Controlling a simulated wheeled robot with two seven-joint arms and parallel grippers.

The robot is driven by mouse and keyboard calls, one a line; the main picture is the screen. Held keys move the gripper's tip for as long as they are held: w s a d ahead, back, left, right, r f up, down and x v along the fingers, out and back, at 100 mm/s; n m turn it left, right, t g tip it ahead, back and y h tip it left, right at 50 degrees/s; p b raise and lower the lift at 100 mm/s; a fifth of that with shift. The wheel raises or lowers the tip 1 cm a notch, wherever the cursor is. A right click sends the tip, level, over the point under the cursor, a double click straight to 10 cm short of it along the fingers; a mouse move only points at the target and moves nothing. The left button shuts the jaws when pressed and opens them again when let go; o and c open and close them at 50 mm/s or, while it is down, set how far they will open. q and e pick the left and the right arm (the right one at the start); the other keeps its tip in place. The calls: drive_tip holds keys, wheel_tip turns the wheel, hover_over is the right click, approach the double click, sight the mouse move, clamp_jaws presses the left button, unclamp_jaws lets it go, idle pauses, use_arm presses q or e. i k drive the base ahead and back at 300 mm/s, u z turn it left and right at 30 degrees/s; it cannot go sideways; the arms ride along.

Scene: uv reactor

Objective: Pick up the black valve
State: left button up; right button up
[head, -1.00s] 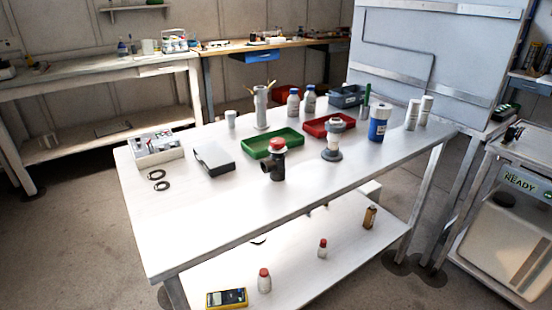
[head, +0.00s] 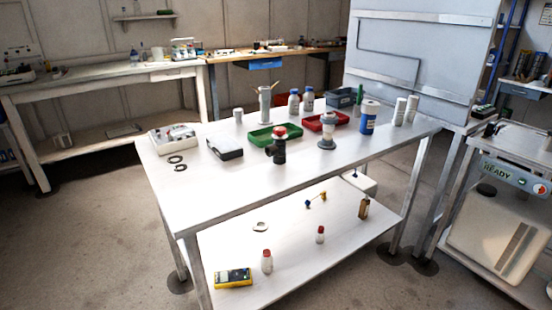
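The black valve (head: 277,149) stands upright on the white table (head: 215,187). It has a dark body with a side port and a red top. It is just in front of the green tray (head: 262,140), near the middle of the table. Neither of my grippers shows in the head view.
A grey-and-white fitting (head: 327,134), a red tray (head: 312,126) and a blue-labelled container (head: 369,118) stand right of the valve. A dark flat box (head: 224,149) and black rings (head: 178,163) lie left. The table's front is clear. A lower shelf (head: 285,258) holds small bottles and a yellow meter.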

sight(278, 150)
drive_tip(key=u, duration=2)
drive_tip(key=i, duration=1.55)
drive_tip(key=z, duration=1.05)
